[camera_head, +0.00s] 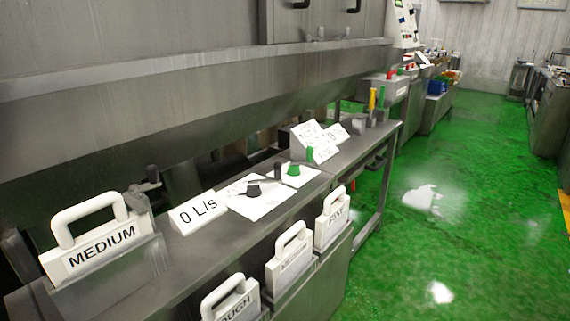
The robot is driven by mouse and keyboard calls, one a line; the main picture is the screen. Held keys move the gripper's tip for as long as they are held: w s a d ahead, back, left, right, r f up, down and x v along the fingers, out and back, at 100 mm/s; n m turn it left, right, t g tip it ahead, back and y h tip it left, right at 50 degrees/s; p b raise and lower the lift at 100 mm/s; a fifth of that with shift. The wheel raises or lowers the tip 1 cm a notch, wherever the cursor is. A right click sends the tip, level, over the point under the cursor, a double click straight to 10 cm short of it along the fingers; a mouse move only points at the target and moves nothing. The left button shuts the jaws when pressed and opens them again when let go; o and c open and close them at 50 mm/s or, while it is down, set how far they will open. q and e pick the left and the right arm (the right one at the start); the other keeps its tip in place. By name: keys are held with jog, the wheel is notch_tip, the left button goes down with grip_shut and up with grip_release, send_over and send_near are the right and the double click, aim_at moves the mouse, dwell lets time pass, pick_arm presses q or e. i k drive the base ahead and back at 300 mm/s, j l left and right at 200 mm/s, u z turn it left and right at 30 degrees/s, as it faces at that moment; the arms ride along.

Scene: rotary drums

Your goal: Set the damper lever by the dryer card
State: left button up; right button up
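A white card with a handle, reading MEDIUM (105,252), stands in a grey holder at the left end of the steel bench. A sign reading "0 L/s" (198,211) stands right of it. Beyond that, a black knob or lever (253,190) sits on a white plate (262,205), its setting too small to read. A green knob (294,169) is on another plate behind it. Farther along stand a yellow lever (372,99) and a green lever (381,98). I cannot tell which is the damper lever. Neither of my grippers is in view.
More handled cards (288,261) hang in a rack on the bench's front; one seems to read ROUGH. A large grey machine (180,85) overhangs the bench behind. White signs (313,140) stand farther along. The green floor (450,200) to the right is mostly clear.

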aim_at(254, 190)
jog(key=i+l, duration=0.25)
jog(key=i+l+u, duration=0.1)
jog(key=l, duration=0.35)
jog(key=i+l, duration=0.3)
jog(key=i+l+u, duration=0.15)
jog(key=l, duration=0.3)
jog(key=i, duration=0.1)
